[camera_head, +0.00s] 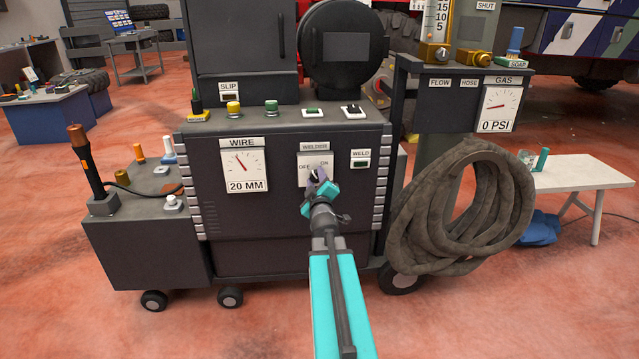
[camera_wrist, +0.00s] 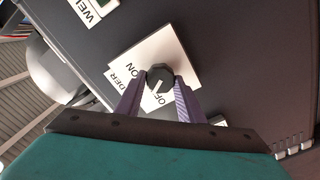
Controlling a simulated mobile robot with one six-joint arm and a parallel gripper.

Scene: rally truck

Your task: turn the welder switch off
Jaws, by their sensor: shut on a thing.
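The welder switch is a dark round knob (camera_wrist: 160,74) on a white plate (camera_wrist: 175,50) marked OFF and ON. In the head view the plate (camera_head: 329,161) is on the front of the dark welder, under a WELDER label. In the wrist view the knob's white pointer mark faces the OFF lettering. My gripper (camera_wrist: 160,84) has one purple finger on each side of the knob and is shut on it. In the head view my gripper (camera_head: 315,186) covers most of the knob.
A WIRE gauge (camera_head: 245,167) reads 20 MM left of the switch, and a small WELD indicator (camera_head: 361,162) is at its right. A coiled hose (camera_head: 460,205) hangs further right, below the GAS gauge (camera_head: 497,108) at 0 PSI. Red floor in front is clear.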

